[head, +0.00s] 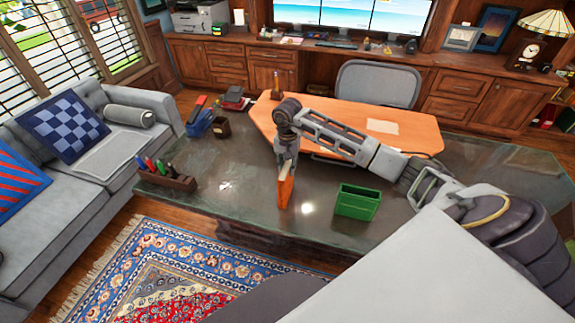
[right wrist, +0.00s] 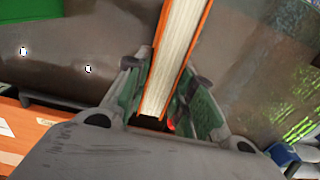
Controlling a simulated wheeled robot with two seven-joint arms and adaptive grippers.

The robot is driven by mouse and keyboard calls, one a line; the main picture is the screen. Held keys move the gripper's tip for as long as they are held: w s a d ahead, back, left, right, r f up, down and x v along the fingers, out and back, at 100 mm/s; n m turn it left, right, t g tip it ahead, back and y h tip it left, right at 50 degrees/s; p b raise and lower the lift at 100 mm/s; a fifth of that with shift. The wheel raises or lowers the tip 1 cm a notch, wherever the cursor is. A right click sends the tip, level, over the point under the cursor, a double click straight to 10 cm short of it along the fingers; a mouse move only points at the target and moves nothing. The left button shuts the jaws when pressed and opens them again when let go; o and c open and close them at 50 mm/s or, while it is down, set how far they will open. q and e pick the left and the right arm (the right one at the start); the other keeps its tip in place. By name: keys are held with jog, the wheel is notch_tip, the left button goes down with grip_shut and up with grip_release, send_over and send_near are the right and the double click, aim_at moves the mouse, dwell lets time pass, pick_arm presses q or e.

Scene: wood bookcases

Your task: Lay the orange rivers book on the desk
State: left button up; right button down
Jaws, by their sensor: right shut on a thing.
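The orange rivers book (head: 285,190) hangs upright, edge-on, from my right gripper (head: 285,165) over the front part of the dark glossy desk (head: 240,220). In the right wrist view the book (right wrist: 178,60) shows its pale pages between two orange covers. The right gripper's fingers (right wrist: 168,105) are shut on it from both sides. From the head view I cannot tell whether the book's lower edge touches the desk. My left gripper is not in view.
A green open box (head: 357,202) stands right of the book. A pen holder (head: 165,178) stands at the desk's left end, with a blue stapler-like object (head: 199,124) and a dark cup (head: 221,128) behind. Bare desk lies left of the book. A sofa (head: 80,170) stands farther left.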

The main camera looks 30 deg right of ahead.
jog(key=shift+f, duration=0.15)
jog(key=c, duration=1.2)
grip_release()
jog(key=shift+r, duration=0.9)
notch_tip(320, 180, up, 10)
jog(key=b, duration=0.2)
jog(key=shift+r, duration=0.25)
